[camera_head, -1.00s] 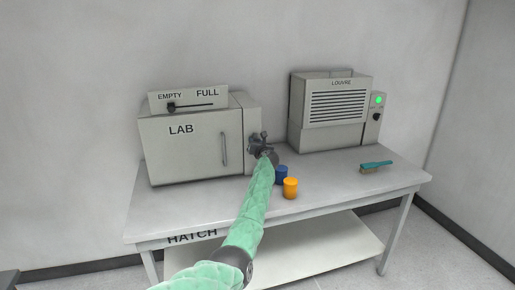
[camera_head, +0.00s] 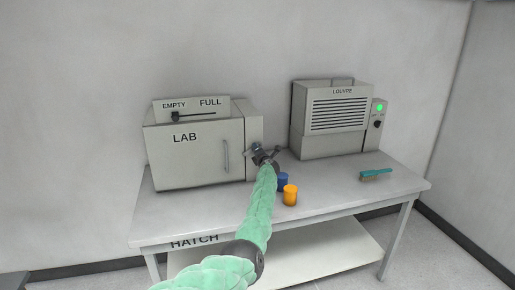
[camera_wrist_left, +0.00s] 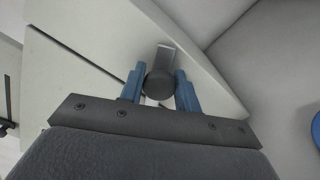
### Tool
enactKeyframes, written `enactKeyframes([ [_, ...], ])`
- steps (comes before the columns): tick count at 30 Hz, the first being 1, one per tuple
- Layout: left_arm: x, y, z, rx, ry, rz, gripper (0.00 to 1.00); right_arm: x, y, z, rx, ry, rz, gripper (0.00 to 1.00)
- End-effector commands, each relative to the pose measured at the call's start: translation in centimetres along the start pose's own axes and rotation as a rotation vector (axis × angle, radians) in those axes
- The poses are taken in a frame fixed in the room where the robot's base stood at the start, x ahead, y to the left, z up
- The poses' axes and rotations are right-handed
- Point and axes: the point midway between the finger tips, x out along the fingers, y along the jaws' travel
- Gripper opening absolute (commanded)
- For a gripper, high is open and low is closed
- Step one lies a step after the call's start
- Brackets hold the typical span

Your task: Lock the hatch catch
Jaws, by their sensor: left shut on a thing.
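The catch shows in the left wrist view as a dark round knob (camera_wrist_left: 160,86) with a pale metal tab (camera_wrist_left: 166,58) behind it, close to the pale casing. My left gripper (camera_head: 263,153) is at the right side panel of the grey LAB box (camera_head: 192,165). In the left wrist view its blue fingers (camera_wrist_left: 160,92) are shut on the knob, one on each side. In the head view the gripper hides most of the catch, so its exact setting cannot be told. My right gripper is not in view.
The table (camera_head: 165,222) carries a HATCH label on its front edge. Blue (camera_head: 282,182) and orange (camera_head: 290,195) cylinders stand close right of my forearm. A louvred box (camera_head: 330,140) and a teal brush (camera_head: 376,174) are farther right. The table's front right is clear.

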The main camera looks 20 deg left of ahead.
Motion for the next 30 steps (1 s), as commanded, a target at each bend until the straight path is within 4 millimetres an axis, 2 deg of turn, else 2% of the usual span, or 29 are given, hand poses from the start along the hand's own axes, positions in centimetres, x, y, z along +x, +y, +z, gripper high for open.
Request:
enactKeyframes([
  [9, -0.1, 0.0, 0.2, 0.268, -0.002, -0.001, 0.00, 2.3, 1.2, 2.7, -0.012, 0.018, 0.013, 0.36],
  [15, -0.1, -0.1, 0.2, 0.388, -0.002, -0.002, 0.00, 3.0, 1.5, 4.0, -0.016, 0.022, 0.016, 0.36],
  [21, -0.1, -0.2, 0.1, 0.460, -0.003, -0.001, 0.00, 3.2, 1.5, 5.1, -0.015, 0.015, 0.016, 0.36],
  [30, -0.1, -0.3, 0.1, 0.493, -0.003, -0.002, 0.00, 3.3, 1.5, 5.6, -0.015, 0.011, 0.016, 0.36],
])
